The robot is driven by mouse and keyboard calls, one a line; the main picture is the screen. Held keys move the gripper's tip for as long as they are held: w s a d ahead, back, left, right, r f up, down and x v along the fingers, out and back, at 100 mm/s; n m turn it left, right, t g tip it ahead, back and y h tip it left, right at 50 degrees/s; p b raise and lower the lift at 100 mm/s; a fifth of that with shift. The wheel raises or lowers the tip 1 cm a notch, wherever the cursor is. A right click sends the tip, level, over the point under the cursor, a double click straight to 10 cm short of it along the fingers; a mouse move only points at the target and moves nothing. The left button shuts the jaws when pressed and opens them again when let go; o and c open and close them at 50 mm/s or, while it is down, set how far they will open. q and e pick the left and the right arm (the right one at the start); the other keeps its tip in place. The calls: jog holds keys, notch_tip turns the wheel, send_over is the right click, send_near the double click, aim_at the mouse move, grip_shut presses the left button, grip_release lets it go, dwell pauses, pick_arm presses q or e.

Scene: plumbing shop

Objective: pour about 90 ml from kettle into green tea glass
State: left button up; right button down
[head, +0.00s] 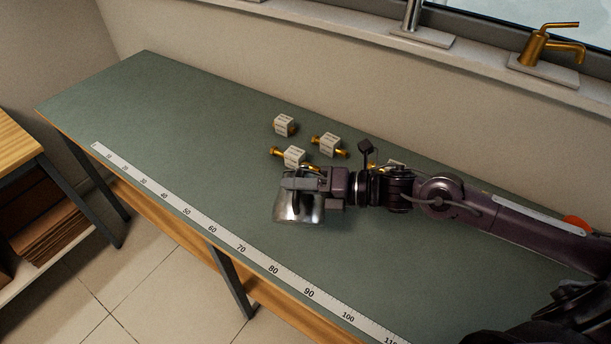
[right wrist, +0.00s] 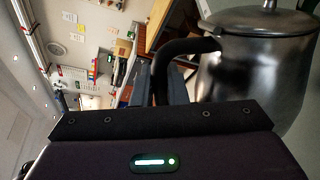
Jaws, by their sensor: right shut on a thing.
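My right gripper (head: 304,181) reaches in from the right of the head view, over the green bench top. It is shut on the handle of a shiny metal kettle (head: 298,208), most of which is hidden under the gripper. In the right wrist view the kettle (right wrist: 262,75) shows its lid and dark curved handle (right wrist: 186,47). I cannot tell whether the kettle touches the bench or hangs just above it. I see no green tea glass in either view. My left gripper is not in view.
The bench (head: 150,110) has a ruler strip (head: 210,229) along its front edge. Several white-labelled boxes with brass fittings (head: 328,143) stand behind the gripper. Brass (head: 547,45) and chrome (head: 412,18) taps sit on the back ledge. The bench's left part is clear.

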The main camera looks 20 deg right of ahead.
aim_at(298, 171)
jog(key=shift+w+d+r+m+p, duration=0.25)
jog(key=shift+w+r+m+p, duration=0.35)
jog(key=shift+p, duration=0.35)
jog(key=shift+w+d+r+m+g+p, duration=0.3)
jog(key=shift+w+r+p, duration=0.15)
jog(key=shift+w+p, duration=0.2)
dwell(0.5)
jog(key=shift+w+d+r+m+b, duration=0.2)
jog(key=shift+w+d+m, duration=0.1)
jog(key=shift+w, duration=0.3)
jog(key=shift+w+d+r+m+b, duration=0.1)
jog(key=shift+w+d+r+m, duration=0.15)
jog(key=shift+w, duration=0.3)
dwell(0.5)
